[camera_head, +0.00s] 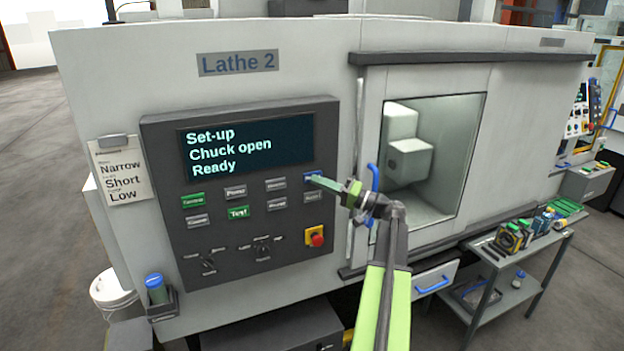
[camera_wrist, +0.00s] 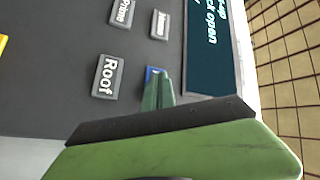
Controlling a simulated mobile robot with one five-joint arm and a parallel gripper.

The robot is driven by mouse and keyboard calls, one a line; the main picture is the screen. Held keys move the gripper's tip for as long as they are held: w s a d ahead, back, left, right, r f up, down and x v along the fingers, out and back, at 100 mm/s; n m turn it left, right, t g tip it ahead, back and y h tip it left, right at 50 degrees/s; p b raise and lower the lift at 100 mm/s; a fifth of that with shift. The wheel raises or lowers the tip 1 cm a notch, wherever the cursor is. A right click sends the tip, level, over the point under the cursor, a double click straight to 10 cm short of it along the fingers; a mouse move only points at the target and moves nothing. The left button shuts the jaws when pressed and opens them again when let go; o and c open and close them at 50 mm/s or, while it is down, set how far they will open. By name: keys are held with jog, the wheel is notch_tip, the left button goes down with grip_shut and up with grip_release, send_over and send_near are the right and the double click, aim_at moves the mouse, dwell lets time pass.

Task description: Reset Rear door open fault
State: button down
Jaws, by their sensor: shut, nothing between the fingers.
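The Lathe 2 control panel (camera_head: 160,190) is dark grey, and its screen (camera_head: 247,146) reads "Set-up", "Chuck open", "Ready". No rear door fault shows there. Below are two rows of small buttons, some too small to read. My gripper (camera_head: 316,181) is shut and empty, its tips at the blue button (camera_head: 312,174) at the right end of the top row. In the wrist view, the shut fingers (camera_wrist: 157,88) cover most of the blue button (camera_wrist: 154,71), hiding its label. I cannot tell whether they touch it.
A red emergency stop (camera_head: 316,237) on a yellow plate and rotary knobs (camera_head: 262,251) sit lower on the panel. The lathe door (camera_head: 371,120) with a blue handle (camera_head: 374,180) is right of my gripper. A tool cart (camera_head: 510,290) stands at the right.

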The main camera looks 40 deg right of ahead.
dwell(0.3)
jog(key=shift+s+a, duration=0.25)
jog(key=shift+s, duration=0.45)
jog(key=s, duration=0.1)
jog(key=s+a, duration=0.1)
jog(key=s, duration=0.1)
jog(key=s+a, duration=0.1)
jog(key=shift+s, duration=0.35)
dwell(0.6)
